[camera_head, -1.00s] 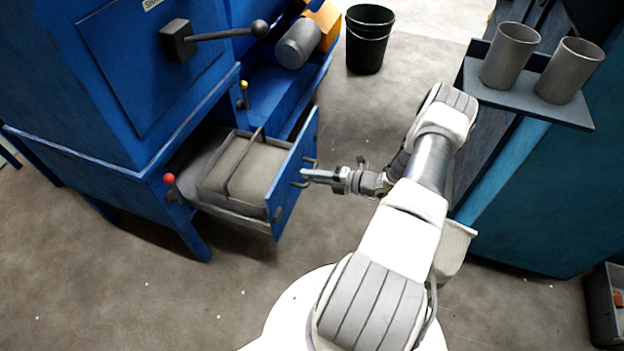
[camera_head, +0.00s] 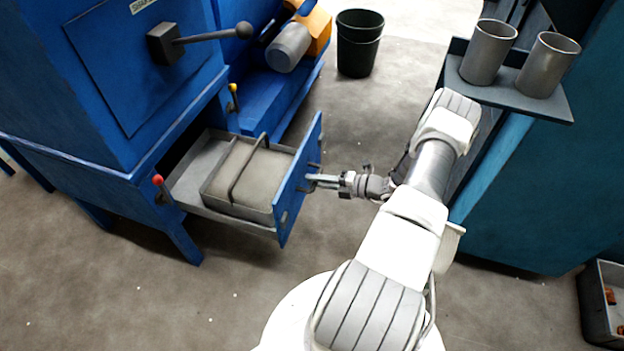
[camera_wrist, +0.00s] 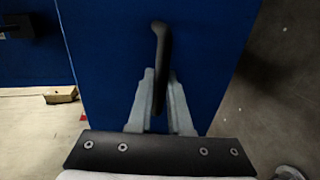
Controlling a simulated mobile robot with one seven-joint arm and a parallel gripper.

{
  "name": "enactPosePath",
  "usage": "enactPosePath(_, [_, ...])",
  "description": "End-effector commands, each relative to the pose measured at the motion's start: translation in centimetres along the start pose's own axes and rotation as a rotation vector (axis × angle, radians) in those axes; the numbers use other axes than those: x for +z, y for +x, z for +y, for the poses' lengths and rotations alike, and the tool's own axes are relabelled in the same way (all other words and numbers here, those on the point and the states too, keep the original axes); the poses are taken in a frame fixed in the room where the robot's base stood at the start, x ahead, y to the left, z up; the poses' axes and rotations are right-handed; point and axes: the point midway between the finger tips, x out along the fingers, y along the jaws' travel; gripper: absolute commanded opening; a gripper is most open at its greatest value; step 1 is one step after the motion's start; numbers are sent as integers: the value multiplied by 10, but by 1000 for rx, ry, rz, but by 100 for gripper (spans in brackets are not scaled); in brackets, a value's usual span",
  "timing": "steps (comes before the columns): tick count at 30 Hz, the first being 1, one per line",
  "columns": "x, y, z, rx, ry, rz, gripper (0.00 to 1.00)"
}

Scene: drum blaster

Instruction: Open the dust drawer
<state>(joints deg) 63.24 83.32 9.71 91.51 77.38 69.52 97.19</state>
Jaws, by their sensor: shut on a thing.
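The dust drawer (camera_head: 210,213) is a grey tray with a blue front panel (camera_head: 299,180), pulled well out of the blue machine at the left. A grey bin with a handle across it (camera_head: 243,182) sits inside, filled with pale material. My gripper (camera_head: 312,179) is at the outer face of the front panel. In the wrist view, my gripper's two fingers (camera_wrist: 160,103) are closed around the dark bar handle (camera_wrist: 160,60) on the blue panel. The head view shows the fingers small and partly merged with the handle.
A red-knobbed lever (camera_head: 158,181) stands at the drawer's left side and a yellow-knobbed lever (camera_head: 233,90) behind it. A black bucket (camera_head: 358,45) stands at the back. A shelf with two grey cups (camera_head: 487,52) is at the right. The floor before the drawer is clear.

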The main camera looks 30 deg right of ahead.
Motion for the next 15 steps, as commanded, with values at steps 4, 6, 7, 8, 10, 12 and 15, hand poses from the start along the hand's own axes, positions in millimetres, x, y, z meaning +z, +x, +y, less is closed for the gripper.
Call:
enactPosePath(4, [5,-6,-1,-4,-4,-11,0])
enactPosePath(6, [5,-7,-1,-3,-4,-11,0])
enactPosePath(7, [5,-7,-1,-3,-4,-11,0])
enactPosePath(8, [5,-7,-1,-3,-4,-11,0])
enactPosePath(10, [5,-8,-1,-3,-4,-11,0])
enactPosePath(12, [5,-8,-1,-3,-4,-11,0])
enactPosePath(15, [5,-8,-1,-3,-4,-11,0])
